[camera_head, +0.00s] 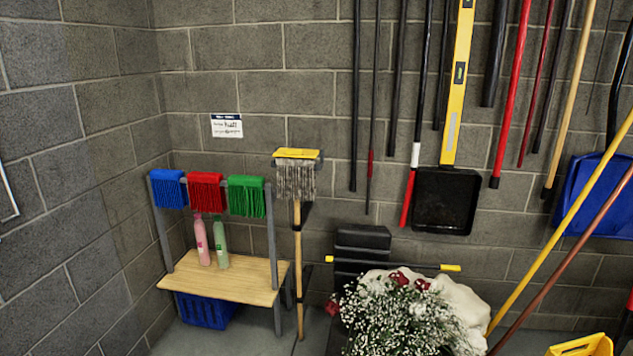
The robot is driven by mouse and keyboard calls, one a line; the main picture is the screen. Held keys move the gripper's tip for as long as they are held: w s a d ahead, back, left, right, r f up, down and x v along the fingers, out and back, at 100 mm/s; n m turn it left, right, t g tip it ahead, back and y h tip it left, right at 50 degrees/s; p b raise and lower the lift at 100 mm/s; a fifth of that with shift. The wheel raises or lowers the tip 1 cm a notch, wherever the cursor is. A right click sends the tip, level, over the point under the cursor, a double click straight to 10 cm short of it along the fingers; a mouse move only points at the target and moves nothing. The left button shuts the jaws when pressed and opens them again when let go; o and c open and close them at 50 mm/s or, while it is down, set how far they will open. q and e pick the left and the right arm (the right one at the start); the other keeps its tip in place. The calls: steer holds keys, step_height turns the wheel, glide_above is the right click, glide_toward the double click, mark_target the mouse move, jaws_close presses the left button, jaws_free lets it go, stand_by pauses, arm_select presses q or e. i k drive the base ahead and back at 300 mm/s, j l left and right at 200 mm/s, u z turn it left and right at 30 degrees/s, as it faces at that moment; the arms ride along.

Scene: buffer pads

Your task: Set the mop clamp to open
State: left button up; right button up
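A mop (298,242) with a wooden handle stands upright against the grey block wall, just right of a small rack. Its head is at the top, with a yellow clamp (297,154) over grey strings (294,181) that hang down. The clamp is small here, and I cannot tell whether it is open or shut. Neither of my grippers is in view.
The rack (272,233) holds blue, red and green mop heads, two bottles and a wooden shelf (226,277). A blue crate (205,311) sits below. White flowers (400,315) stand at front centre. Poles and a black dustpan (445,201) hang at right. Little floor is clear.

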mark_target(282, 152)
steer(key=i+u, duration=0.3)
steer(key=i, duration=0.25)
steer(key=i+l+u, duration=0.1)
steer(key=i+u, duration=0.2)
steer(key=i, duration=0.25)
steer(key=i+j+z, duration=0.1)
steer(key=i, duration=0.3)
steer(key=i+j, duration=0.25)
steer(key=i+j+z, duration=0.15)
steer(key=i, duration=0.35)
